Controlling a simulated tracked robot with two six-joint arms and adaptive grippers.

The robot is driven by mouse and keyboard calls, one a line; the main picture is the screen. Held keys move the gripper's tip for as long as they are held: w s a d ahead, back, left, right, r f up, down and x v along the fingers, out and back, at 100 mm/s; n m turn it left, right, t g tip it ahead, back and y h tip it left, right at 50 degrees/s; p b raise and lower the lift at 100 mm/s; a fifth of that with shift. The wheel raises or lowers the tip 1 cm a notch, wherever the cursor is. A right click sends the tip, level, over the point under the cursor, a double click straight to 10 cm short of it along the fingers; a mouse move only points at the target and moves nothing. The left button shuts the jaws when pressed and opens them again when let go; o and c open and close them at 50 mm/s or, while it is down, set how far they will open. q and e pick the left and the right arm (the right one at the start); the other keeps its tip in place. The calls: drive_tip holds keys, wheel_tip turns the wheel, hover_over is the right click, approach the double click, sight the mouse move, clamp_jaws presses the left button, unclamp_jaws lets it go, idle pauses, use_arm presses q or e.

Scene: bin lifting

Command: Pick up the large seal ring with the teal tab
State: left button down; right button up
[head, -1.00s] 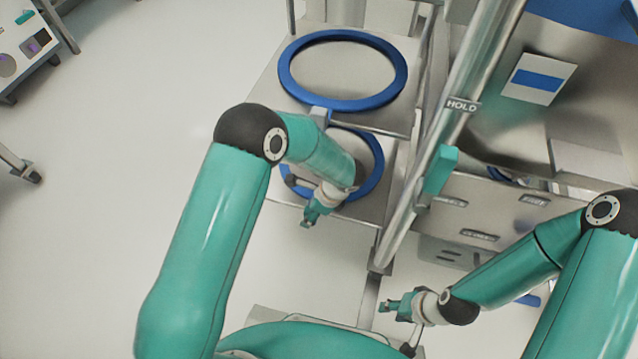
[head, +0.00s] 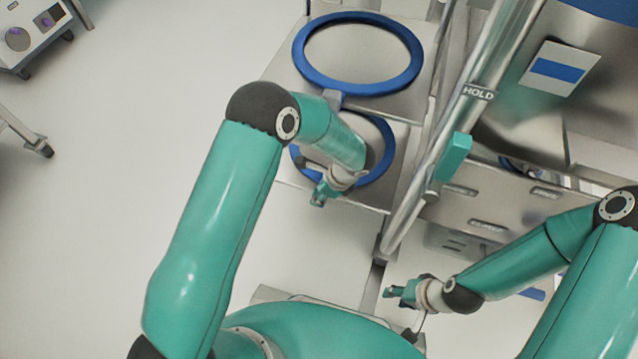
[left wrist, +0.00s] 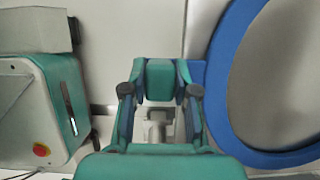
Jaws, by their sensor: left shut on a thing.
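In the head view a blue seal ring (head: 388,160) is at the lower shelf, partly hidden by my left arm. My left gripper (head: 319,194) is at the ring's near left side. In the left wrist view the blue ring (left wrist: 217,85) fills the right side, with a teal tab (left wrist: 160,78) at its left edge. My left gripper also shows there (left wrist: 160,92), its two fingers shut on the teal tab. My right gripper (head: 393,292) is low in the head view, apart from the ring; its jaws are too small to judge.
Another blue ring (head: 303,66) with a grey tab (head: 333,98) lies on the upper shelf. A metal pole marked HOLD (head: 478,92) with a teal block (head: 454,156) stands right of the shelves. A metal cabinet (head: 510,130) is further right. Open floor (head: 90,220) lies left.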

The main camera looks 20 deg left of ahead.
use_arm(q)
wheel_tip(320, 180, up, 20)
drive_tip(key=p, duration=0.6)
drive_tip(key=shift+f, duration=0.1)
drive_tip(key=shift+p, duration=0.3)
wheel_tip(320, 180, up, 4)
drive_tip(key=p, duration=0.3)
drive_tip(key=shift+s, duration=0.15)
idle(1.6)
